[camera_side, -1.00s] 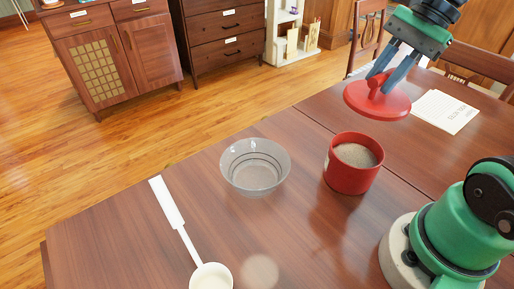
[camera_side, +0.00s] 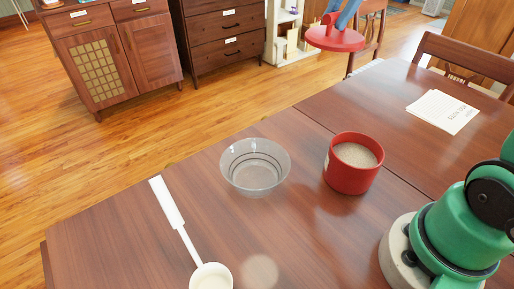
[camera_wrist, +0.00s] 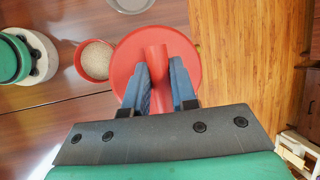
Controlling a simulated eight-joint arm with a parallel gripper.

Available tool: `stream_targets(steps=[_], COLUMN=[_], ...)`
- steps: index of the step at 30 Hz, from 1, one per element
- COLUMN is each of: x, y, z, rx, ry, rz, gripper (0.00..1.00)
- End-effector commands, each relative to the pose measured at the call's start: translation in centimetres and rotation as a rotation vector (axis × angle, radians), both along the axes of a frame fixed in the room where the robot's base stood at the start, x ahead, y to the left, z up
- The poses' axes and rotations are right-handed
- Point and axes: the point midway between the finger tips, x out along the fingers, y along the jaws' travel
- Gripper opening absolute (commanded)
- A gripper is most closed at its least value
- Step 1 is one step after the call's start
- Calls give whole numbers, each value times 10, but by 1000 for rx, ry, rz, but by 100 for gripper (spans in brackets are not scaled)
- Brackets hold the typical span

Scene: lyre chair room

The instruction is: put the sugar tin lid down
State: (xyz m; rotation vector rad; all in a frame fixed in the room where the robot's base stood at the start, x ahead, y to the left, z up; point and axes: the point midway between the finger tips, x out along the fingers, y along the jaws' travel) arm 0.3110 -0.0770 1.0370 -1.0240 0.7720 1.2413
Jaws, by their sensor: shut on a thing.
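The red sugar tin lid (camera_side: 335,40) is a round disc with an upright knob, held in the air near the top of the side view. My gripper (camera_side: 342,16) is shut on the lid's knob; most of the gripper is cut off by the top edge there. In the wrist view the gripper (camera_wrist: 159,88) has its blue fingers on either side of the red knob, with the lid (camera_wrist: 190,55) below. The open red sugar tin (camera_side: 352,178), full of pale grains, stands on the table; it also shows left of the lid in the wrist view (camera_wrist: 95,76).
A clear glass bowl (camera_side: 255,180) stands left of the tin on the wooden table (camera_side: 120,240). A white long-handled scoop (camera_side: 170,205) lies nearer the front. Printed paper (camera_side: 442,111) lies at the back right, by a chair (camera_side: 470,60). Table between tin and paper is clear.

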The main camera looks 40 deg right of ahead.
Motion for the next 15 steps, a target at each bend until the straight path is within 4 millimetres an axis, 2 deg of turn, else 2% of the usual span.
stream_targets(steps=[1, 3, 6, 11, 15], x=[13, 27, 40, 48, 48], y=[0, -1, 0, 0, 0], z=[-8, -18, -28, -43, -72], rx=[0, 0, 0, 1, 1], ry=[-1, -1, -1, -1, -1], rz=[7, 11, 14, 16, 15], gripper=[0, 0, 0, 0, 0])
